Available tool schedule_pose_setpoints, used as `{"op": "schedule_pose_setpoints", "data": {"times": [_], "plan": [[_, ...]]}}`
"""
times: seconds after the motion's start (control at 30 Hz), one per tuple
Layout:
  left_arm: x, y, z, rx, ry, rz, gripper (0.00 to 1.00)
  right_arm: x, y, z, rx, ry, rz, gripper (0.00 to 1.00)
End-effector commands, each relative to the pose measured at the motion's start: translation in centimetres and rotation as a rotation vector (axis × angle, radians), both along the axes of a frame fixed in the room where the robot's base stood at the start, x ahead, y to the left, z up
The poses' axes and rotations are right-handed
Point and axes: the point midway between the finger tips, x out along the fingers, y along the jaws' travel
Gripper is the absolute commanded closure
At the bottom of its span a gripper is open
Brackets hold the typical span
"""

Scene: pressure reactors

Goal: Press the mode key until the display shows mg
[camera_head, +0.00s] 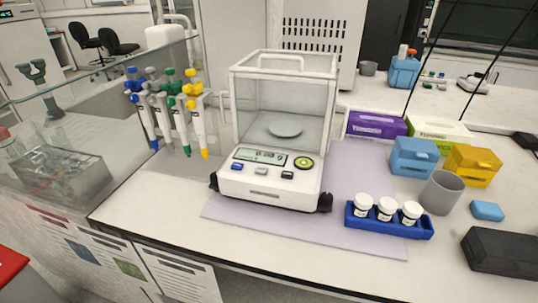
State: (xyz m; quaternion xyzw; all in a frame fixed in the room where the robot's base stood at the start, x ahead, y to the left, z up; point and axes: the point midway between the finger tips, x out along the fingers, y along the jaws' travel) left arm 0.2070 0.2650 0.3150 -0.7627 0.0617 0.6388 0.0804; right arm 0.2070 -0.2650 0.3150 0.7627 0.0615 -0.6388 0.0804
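An analytical balance (272,185) with a clear glass draft shield (285,95) stands on the bench in the middle. A round weighing pan (285,129) inside is empty. The display (261,156) on its front shows dark digits that seem to end in g, too small to read surely. Below it are a blue key (237,166), a grey key (261,171) and a dark key (287,175). A round green button (303,162) is right of the display. The key labels are not legible. Neither of my grippers is in view.
A blue rack (390,228) with three white-capped jars stands right of the balance. Pipettes (170,115) hang on a stand at the left. A grey cup (441,192), blue box (414,157) and yellow box (473,166) are at the right. The bench in front is clear.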

Motion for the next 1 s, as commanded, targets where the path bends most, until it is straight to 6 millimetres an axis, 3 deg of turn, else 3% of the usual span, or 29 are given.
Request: {"op": "schedule_pose_setpoints", "data": {"times": [0.17,0.47,1.0], "plan": [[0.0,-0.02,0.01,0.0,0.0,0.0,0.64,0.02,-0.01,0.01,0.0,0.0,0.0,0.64],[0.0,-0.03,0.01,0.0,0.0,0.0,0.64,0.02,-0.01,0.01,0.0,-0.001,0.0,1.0],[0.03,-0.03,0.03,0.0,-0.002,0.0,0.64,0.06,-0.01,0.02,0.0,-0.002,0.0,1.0]]}}
